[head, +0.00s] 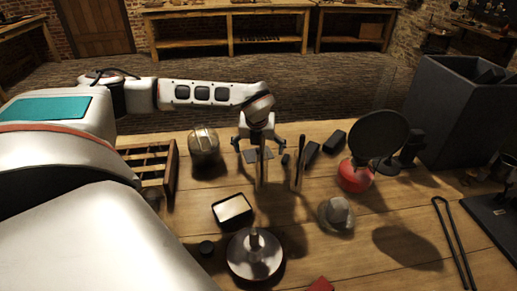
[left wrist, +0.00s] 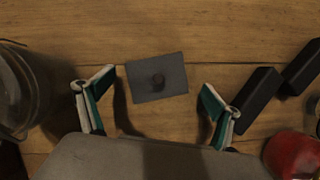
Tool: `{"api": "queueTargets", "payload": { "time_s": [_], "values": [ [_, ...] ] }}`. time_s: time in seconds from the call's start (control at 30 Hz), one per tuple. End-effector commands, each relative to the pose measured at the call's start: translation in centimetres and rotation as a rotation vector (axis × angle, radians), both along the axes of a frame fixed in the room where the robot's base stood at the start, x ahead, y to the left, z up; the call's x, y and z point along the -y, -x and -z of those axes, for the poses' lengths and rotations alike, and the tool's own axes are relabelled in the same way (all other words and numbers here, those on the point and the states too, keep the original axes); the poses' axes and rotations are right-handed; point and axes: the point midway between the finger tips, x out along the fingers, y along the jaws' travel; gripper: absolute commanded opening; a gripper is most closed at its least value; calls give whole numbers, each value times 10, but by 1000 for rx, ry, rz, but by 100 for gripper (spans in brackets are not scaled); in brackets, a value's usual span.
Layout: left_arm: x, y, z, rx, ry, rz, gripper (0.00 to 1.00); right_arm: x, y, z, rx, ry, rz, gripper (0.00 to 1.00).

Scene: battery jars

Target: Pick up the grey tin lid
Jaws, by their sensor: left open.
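The grey tin lid (left wrist: 143,88) is a flat dark grey rectangle with a small round knob, lying on the wooden table. In the left wrist view the fingers of my left gripper (left wrist: 158,80) stand apart on either side of the lid, with a gap on both sides. How high they are above it is hard to tell. My right gripper is not in view.
A glass jar (head: 204,146) stands left of the lid, and black blocks (head: 333,143) lie right of it. A red round object (head: 355,177) is farther right. An open rectangular tin (head: 232,210) and a metal disc with a knob (head: 240,262) are nearer.

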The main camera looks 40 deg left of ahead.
Motion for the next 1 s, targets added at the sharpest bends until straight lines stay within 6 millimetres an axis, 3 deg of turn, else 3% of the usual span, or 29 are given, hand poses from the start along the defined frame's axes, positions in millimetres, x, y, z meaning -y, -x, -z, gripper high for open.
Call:
{"api": "queueTargets", "payload": {
  "time_s": [0.07, 0.4, 0.43, 0.83, 1.0],
  "values": [
    [0, 0, -1, 0, 0, 0, 92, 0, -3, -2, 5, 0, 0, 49],
    [0, 0, 0, 0, 0, 0, 3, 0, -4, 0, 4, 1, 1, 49],
    [0, 0, 0, 0, 0, 0, 0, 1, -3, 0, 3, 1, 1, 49],
    [0, 0, -2, 0, 0, 0, 0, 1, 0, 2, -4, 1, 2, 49],
    [0, -1, -22, 5, 1, -1, 0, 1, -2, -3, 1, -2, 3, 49]
  ]
}}
